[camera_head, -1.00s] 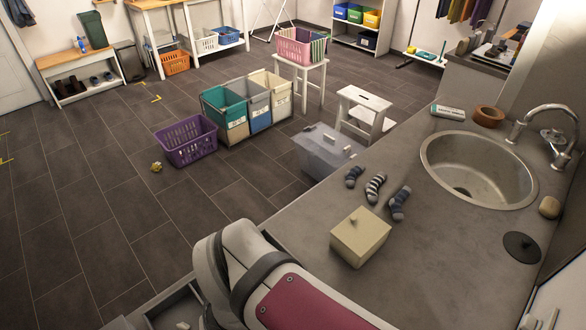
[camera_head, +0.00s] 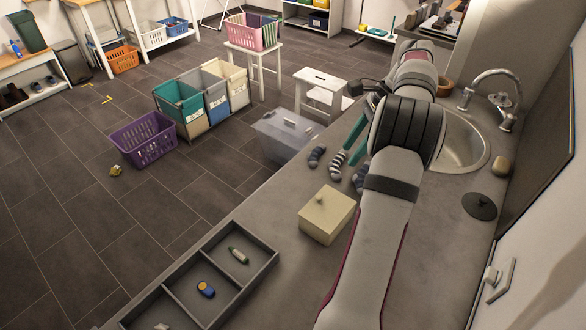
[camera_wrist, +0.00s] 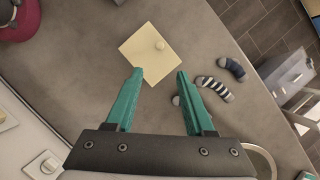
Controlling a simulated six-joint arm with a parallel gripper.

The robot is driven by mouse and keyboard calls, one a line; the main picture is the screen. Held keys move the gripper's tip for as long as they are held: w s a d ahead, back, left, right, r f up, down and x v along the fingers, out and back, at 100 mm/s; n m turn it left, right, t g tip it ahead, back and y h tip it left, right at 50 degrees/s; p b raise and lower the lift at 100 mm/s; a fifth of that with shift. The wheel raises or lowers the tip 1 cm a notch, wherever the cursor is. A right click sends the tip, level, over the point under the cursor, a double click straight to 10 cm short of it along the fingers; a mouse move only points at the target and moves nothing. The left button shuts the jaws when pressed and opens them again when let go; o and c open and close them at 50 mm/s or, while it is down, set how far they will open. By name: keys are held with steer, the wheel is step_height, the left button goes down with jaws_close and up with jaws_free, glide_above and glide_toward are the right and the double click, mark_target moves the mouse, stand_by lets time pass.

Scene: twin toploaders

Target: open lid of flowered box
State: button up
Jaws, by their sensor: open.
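A cream box (camera_head: 322,222) with a flat lid and a small knob (camera_head: 319,200) stands on the grey counter, left of my arm. Its lid is on. I see no flower pattern on the faces that show. The same box (camera_wrist: 148,58) and its knob (camera_wrist: 160,45) show from above in the wrist view. My gripper (camera_wrist: 160,72) has two teal fingers, spread apart with nothing between them. In the wrist view the box lies beyond the fingertips. In the head view my gripper (camera_head: 350,146) hangs over the counter near the socks, past the box.
Several striped and dark socks (camera_wrist: 215,88) lie beside the box. A sink (camera_head: 465,145) and a dark disc (camera_head: 480,206) are to the right. A divided grey tray (camera_head: 253,263) with small items is at the front left.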

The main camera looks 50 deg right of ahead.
mark_target(319, 196)
steer(key=x, duration=1.5)
steer(key=shift+f, duration=0.2)
jaws_close()
stand_by(0.5)
